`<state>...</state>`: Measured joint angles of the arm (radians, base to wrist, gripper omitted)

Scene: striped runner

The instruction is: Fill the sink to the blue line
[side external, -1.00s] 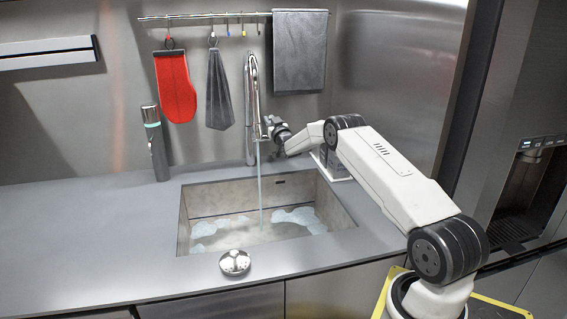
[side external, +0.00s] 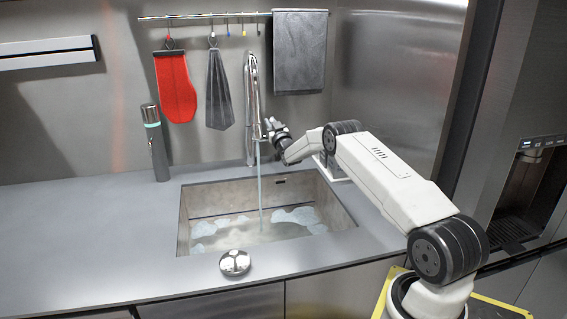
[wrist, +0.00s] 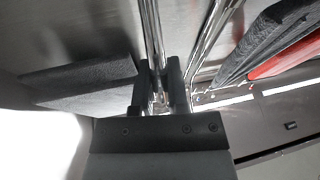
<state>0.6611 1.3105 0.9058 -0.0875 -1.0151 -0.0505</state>
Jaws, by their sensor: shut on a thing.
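The sink (side external: 340,205) is set into the grey counter and holds shallow, cloudy water (side external: 235,236) with pale foam patches. A thin dark bluish line (side external: 222,215) runs along its back wall, above the water surface. The chrome faucet (side external: 250,105) stands behind the sink, and a thin stream of water (side external: 260,190) falls from it into the sink. My gripper (side external: 270,127) is at the faucet's right side, shut on a small chrome part, seemingly the faucet handle (wrist: 158,97). The wrist view shows the dark fingers on either side of it; the grip is partly hidden.
A silver dome (side external: 235,262) sits on the counter's front edge. A dark cylinder (side external: 155,143) stands left of the sink. A red mitt (side external: 175,87), grey cloth (side external: 219,92) and grey towel (side external: 299,50) hang behind. The left counter is clear.

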